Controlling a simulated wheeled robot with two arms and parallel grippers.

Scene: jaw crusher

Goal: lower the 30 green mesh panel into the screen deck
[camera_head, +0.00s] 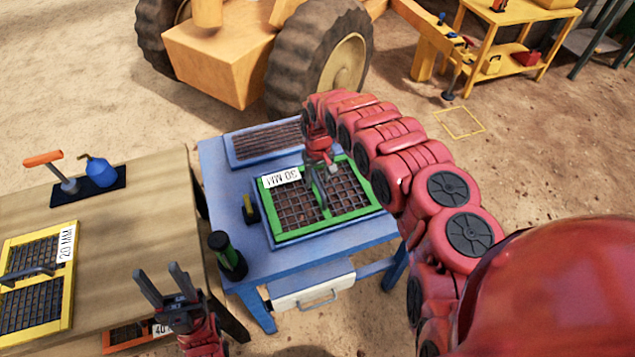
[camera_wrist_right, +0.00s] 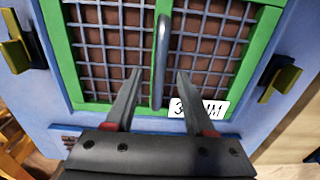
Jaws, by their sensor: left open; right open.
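The green-framed mesh panel (camera_head: 350,207) with a "30 MM" tag lies flat over the front opening of the blue screen deck (camera_head: 225,185). In the right wrist view the panel (camera_wrist_right: 76,60) lines up with the blue rim around it; I cannot tell how deep it sits. Its dark bar handle (camera_wrist_right: 161,60) stands between the fingers of my right gripper (camera_wrist_right: 158,75), which is open with a gap on both sides. My right gripper also shows over the panel in the head view (camera_head: 319,172). My left gripper (camera_head: 160,272) is open and empty at the wooden table's front.
A second opening (camera_head: 265,140) lies at the deck's back. A yellow-and-black clamp (camera_head: 250,208) and a green-black cylinder (camera_head: 228,256) are at the deck's left side. The wooden table (camera_head: 150,210) holds a yellow "20 MM" panel (camera_head: 68,270). An orange-framed panel (camera_head: 125,335) is lower down.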

